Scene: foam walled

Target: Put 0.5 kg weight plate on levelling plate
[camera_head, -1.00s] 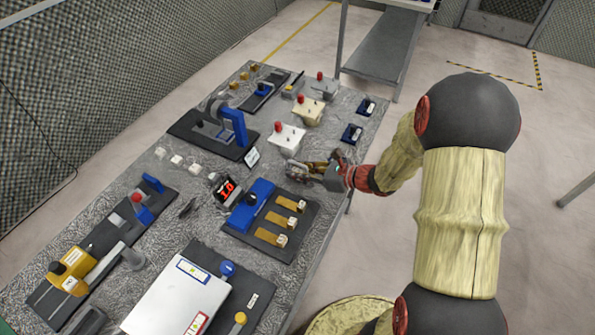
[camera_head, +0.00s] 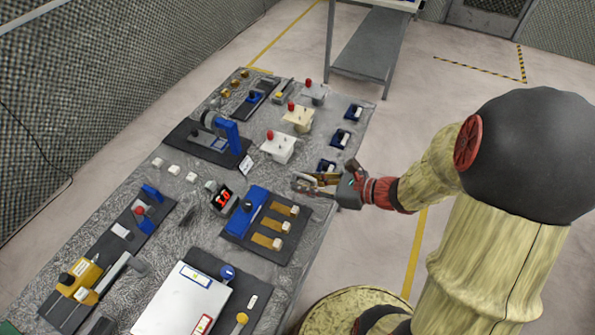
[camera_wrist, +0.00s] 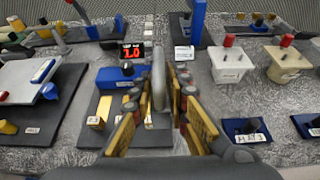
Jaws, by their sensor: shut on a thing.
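My gripper (camera_head: 305,183) is shut on a grey disc seen edge-on, which I take as the 0.5 kg weight plate. In the wrist view the disc (camera_wrist: 159,80) stands upright between the fingers (camera_wrist: 165,92). No label on it can be read. My gripper is over the right part of the table, right of the blue fixture with wooden strips. What looks like the levelling plate, a white slab (camera_head: 178,307) on a dark base with blue and yellow knobs, lies at the near end of the table. It also shows at left in the wrist view (camera_wrist: 22,76).
The blue fixture (camera_head: 245,215) stands between my gripper and the white slab. A red-digit display (camera_head: 222,197) is beside it. White and cream boxes with red knobs (camera_head: 278,148) and small blue holders (camera_head: 341,138) stand farther back. The table's right edge is close to my gripper.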

